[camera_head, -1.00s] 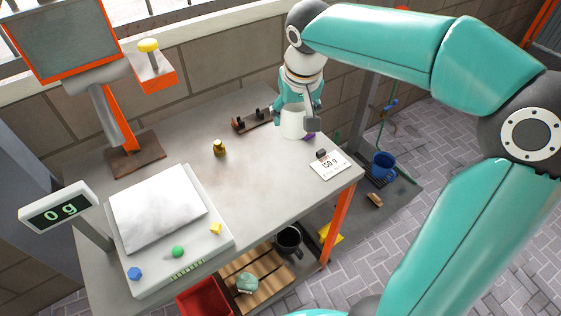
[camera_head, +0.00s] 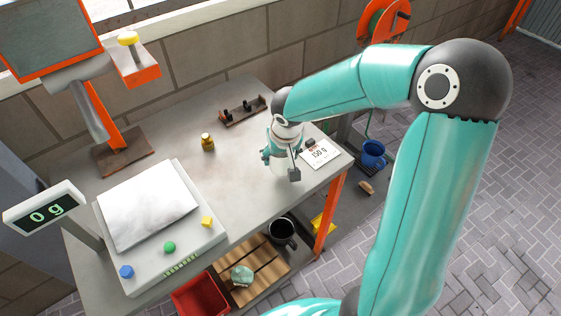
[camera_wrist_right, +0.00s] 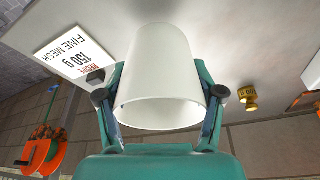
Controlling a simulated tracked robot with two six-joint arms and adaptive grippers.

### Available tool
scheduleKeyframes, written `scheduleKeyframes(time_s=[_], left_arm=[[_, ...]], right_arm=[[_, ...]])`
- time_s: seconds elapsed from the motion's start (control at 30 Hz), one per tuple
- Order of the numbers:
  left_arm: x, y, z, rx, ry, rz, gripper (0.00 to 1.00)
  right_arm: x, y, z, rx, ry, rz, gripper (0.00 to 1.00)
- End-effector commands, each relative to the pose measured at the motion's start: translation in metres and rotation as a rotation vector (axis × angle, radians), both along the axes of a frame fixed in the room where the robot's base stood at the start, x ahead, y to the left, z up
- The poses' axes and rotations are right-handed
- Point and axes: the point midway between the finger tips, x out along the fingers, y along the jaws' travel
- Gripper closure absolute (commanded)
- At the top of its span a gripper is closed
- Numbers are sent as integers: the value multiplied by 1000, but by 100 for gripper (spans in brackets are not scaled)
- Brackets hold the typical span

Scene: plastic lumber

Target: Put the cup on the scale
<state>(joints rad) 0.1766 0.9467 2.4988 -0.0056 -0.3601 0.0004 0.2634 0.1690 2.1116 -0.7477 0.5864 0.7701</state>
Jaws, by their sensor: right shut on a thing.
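My right gripper (camera_head: 280,163) is shut on a white cup (camera_wrist_right: 165,60). The wrist view shows a finger on each side of the cup. In the head view the cup is mostly hidden behind the gripper, over the right part of the grey bench. I cannot tell whether it touches the bench top. The scale (camera_head: 207,237) stands on the left of the bench, well away from the cup. Its pale plate (camera_head: 148,205) is empty and its display (camera_head: 46,213) reads 0 g. My left gripper is not in view.
A card marked 150 g (camera_head: 319,154) lies right of the gripper. A small brass weight (camera_head: 207,142) stands between gripper and scale, towards the back. Blue, green and yellow knobs line the scale's front. An orange-framed screen (camera_head: 45,40) rises behind it. The bench middle is mostly clear.

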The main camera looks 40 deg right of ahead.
Motion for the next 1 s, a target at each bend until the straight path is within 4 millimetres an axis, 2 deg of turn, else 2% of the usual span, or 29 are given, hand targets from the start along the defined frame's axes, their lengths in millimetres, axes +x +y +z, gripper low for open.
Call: scheduleKeyframes(time_s=[0.03,0.13,0.4,0.43,0.57,0.6,1.0], left_arm=[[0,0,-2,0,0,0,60],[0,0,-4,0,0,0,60],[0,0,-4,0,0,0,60],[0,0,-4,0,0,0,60],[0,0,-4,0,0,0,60],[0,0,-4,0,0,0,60],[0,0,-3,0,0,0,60]], right_arm=[[-1,0,-11,-1,6,1,70],[-1,0,-23,0,5,0,70],[0,0,-27,0,1,1,70],[0,0,-27,-1,1,1,31],[0,0,-27,-1,1,1,9],[0,0,-27,-1,1,1,5],[0,1,-22,-2,-1,2,5]])
